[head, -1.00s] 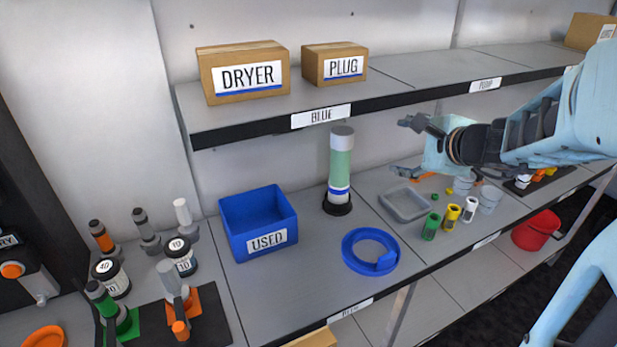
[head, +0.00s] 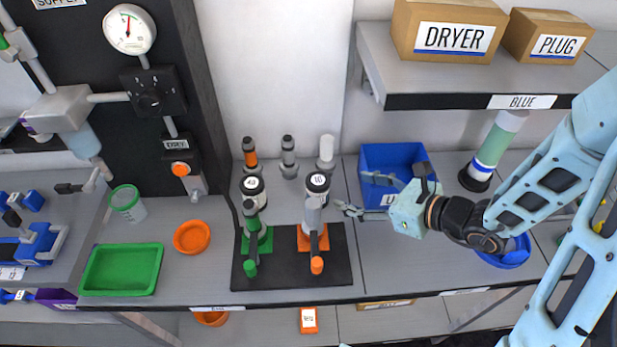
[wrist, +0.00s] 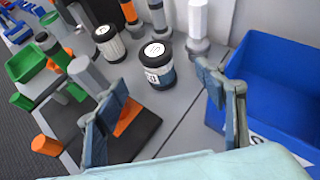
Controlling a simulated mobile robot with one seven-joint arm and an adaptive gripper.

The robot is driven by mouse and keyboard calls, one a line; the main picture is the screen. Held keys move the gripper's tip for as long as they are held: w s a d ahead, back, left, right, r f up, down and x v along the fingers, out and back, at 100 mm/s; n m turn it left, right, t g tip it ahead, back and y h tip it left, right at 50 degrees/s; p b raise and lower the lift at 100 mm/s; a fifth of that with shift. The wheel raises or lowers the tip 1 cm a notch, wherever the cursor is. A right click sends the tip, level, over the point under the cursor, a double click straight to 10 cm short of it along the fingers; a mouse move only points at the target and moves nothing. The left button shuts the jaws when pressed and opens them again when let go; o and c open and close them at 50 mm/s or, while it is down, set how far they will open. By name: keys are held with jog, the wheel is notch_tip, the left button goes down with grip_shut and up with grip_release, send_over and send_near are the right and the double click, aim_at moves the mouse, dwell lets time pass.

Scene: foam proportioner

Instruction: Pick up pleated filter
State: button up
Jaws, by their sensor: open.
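Two short cylinders with black caps stand at the back of the bench. The left one, marked 40 (head: 252,187), has a ribbed white body in the wrist view (wrist: 110,44), like a pleated filter. The right one, marked 10 (head: 317,184), has a smoother white and blue-grey body in the wrist view (wrist: 158,68). I cannot tell for sure which is the pleated filter. My gripper (head: 362,193) is open and empty, to the right of both. In the wrist view its fingertips (wrist: 161,85) are spread, with the 10 cylinder between them, farther off.
The blue USED bin (head: 392,160) is close behind and right of my gripper. A black mat (head: 290,278) holds green-based and orange-based fittings in front of the cylinders. Upright fittings (head: 288,158) stand behind them. A shelf (head: 430,78) overhangs at the right.

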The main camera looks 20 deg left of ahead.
aim_at(325, 184)
jog(key=x, duration=0.4)
jog(key=s+x, duration=0.1)
jog(key=x, duration=0.1)
jog(key=shift+a+r, duration=0.1)
jog(key=shift+a, duration=0.45)
jog(key=shift+w+p+x, duration=0.15)
jog(key=shift+p+x, duration=0.2)
jog(key=shift+x, duration=1)
jog(key=shift+w+p+x, duration=0.2)
jog(key=shift+p+x, duration=0.15)
jog(key=shift+x, duration=1.05)
jog(key=shift+d, duration=0.15)
jog(key=shift+c, duration=0.2)
jog(key=c, duration=1.3)
